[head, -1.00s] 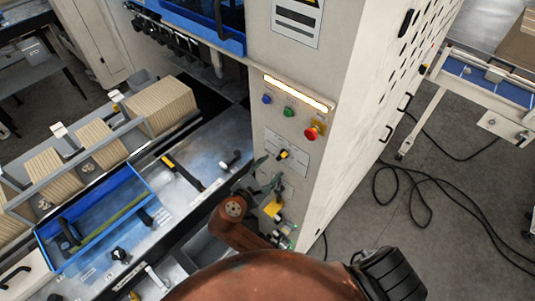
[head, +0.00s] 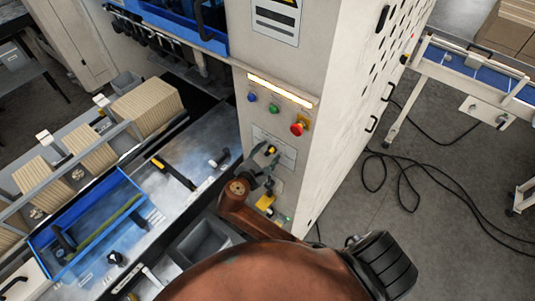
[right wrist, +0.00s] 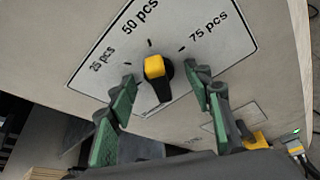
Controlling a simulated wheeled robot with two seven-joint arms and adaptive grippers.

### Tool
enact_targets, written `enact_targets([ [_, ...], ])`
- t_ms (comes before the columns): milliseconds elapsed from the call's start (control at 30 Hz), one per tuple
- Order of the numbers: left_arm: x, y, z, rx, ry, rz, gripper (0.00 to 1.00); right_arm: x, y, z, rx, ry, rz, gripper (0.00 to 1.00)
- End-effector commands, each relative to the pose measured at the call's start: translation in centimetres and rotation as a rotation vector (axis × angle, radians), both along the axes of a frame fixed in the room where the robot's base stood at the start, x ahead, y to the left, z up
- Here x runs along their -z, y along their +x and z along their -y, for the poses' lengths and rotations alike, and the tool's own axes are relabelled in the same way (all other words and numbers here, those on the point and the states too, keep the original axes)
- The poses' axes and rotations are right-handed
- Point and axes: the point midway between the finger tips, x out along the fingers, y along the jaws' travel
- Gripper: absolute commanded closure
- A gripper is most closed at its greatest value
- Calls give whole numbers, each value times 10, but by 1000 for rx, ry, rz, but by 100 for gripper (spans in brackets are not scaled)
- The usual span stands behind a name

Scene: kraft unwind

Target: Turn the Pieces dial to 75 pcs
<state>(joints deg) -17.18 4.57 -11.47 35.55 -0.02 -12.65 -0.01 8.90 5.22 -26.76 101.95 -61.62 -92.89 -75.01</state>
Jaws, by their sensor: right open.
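The Pieces dial (right wrist: 158,78) is a black knob with a yellow end, on a pale plate (right wrist: 100,82) printed 25 pcs, 50 pcs and 75 pcs. Its yellow end points up at the 50 pcs mark. In the head view the dial (head: 271,149) shows as a small yellow spot on the machine's front. My right gripper (right wrist: 159,73) is open, its green-padded fingers on either side of the dial with gaps showing. In the head view the right gripper (head: 265,158) is at the panel, partly hiding the plate. My left gripper is out of view.
Above the plate are a blue button (head: 252,97), a green button (head: 274,108) and a red emergency stop (head: 299,126). A yellow part (head: 265,202) sits below the gripper. A blue tray (head: 95,225) lies left. Open floor is to the right.

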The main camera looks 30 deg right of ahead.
Motion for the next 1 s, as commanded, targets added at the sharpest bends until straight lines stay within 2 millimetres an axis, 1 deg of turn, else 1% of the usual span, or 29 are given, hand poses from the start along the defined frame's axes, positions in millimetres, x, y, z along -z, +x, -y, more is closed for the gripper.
enact_targets([
  [33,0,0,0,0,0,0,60,0,0,0,0,0,0,55],
  [67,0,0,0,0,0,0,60,0,0,0,0,0,0,57],
  [667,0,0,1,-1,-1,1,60,0,0,0,1,0,-1,98],
  [833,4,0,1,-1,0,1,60,2,-1,0,1,14,29,98],
  [1000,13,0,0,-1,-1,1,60,3,-1,0,1,50,120,98],
])
